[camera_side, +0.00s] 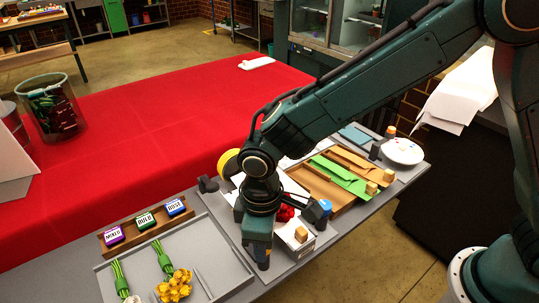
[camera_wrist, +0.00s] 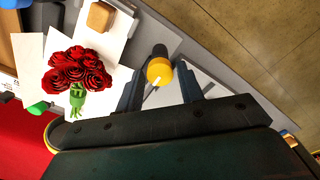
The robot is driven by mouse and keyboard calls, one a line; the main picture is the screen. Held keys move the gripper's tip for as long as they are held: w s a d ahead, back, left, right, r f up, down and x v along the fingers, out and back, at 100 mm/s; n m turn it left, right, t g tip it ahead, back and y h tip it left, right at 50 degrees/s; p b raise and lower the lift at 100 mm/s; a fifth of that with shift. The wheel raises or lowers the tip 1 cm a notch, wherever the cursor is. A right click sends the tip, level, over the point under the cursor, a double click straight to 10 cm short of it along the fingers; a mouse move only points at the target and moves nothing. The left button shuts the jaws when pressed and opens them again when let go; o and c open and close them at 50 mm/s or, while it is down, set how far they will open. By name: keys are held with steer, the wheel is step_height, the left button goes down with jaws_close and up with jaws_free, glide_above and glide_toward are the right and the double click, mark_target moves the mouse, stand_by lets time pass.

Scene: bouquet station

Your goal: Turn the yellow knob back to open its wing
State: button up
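The yellow knob (camera_wrist: 158,72) with a white pointer line sits on a dark mount in the wrist view. My gripper (camera_wrist: 160,80) is open, with one finger on each side of the knob; a gap shows on both sides. In the side view my gripper (camera_side: 258,254) points down at the front of the station and hides the knob. A bouquet of red roses (camera_wrist: 77,72) with green stems lies on white paper (camera_wrist: 113,52), left of the knob in the wrist view. Pale flat panels lie around the bouquet; I cannot tell which is the knob's wing.
A wooden block (camera_side: 301,234) and a blue knob (camera_side: 325,206) stand right of my gripper. A grey tray (camera_side: 215,243) with bouquets lies to its left, before labelled blocks on a wooden rack (camera_side: 113,251). A yellow roll (camera_side: 227,163) stands behind my wrist. The red cloth (camera_side: 150,130) is mostly clear.

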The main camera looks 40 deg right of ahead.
steer(key=shift+o, duration=0.9)
step_height(320, 180, up, 14)
stand_by(0.5)
steer(key=s+d+r+m+t+y, duration=0.15)
steer(key=d+r, duration=0.25)
steer(key=d, duration=0.5)
steer(key=s+d+r+m+t+h, duration=0.1)
steer(key=s+d+r+m, duration=0.25)
steer(key=d, duration=0.55)
steer(key=s+d+f+m+t, duration=0.1)
steer(key=s+d+m+t, duration=0.2)
steer(key=s+d, duration=0.7)
steer(key=shift+s+f+m, duration=0.15)
steer(key=shift+s+m, duration=0.2)
steer(key=shift+m, duration=0.25)
